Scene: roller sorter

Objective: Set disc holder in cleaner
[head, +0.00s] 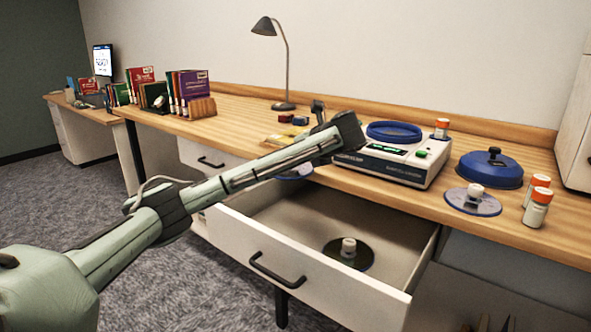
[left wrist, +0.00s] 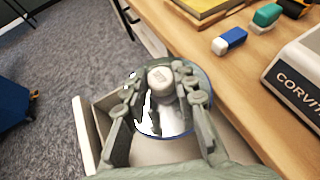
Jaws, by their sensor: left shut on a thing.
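My left gripper (left wrist: 164,88) is shut on a disc holder (left wrist: 159,77), a pale knob on a shiny blue-rimmed disc, seen between the fingers in the left wrist view. In the head view my forearm hides the gripper and most of this disc; a blue-edged part (head: 296,174) shows below the arm, above the open drawer. The cleaner (head: 395,160) is a white box with a blue ring on top and a green display, standing on the desk right of my wrist; its lettered side (left wrist: 296,84) shows in the left wrist view. My right gripper is not in view.
The drawer (head: 300,268) is open with a dark disc (head: 347,254) inside. Right of the cleaner lie a blue lid (head: 490,172), another disc (head: 472,201) and orange-capped bottles (head: 537,208). A blue eraser (left wrist: 229,41) lies on the desk. A lamp (head: 284,60) stands behind.

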